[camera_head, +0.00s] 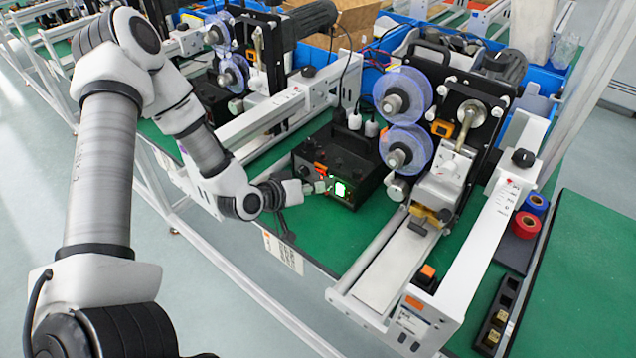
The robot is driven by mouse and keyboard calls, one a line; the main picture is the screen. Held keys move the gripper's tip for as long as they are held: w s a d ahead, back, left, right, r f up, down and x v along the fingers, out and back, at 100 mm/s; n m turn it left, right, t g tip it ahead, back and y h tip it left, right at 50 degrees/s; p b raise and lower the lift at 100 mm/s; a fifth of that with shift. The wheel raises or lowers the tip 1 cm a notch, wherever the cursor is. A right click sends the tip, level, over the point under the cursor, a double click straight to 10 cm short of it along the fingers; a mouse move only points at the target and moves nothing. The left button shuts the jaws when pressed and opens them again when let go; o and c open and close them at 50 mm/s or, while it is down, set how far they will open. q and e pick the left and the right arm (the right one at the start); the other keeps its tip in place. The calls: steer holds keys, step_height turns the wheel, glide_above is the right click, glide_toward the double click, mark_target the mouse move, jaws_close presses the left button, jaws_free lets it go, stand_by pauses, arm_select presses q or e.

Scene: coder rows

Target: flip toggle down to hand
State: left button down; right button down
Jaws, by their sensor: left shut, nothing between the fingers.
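A black control box (350,165) stands on the green bench, with a lit green display (341,190) and small orange-red controls on its front panel. My left arm comes in from the left. My left gripper (325,186) is shut and empty, with its tips at the front panel just left of the display. The toggle is too small to make out beside the fingertips, and I cannot tell whether they touch it. My right gripper is not in view.
Right of the box stands a coder machine with two blue-clear reels (403,95) and a white rail (470,250). Another coder stands behind left. Red and blue tape rolls (527,225) lie at the right. Cables rise from the box top.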

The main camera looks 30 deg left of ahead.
arm_select(q)
steer(key=shift+r, duration=0.2)
steer(key=shift+r+p, duration=0.7)
steer(key=shift+p, duration=0.1)
steer(key=shift+f, duration=0.1)
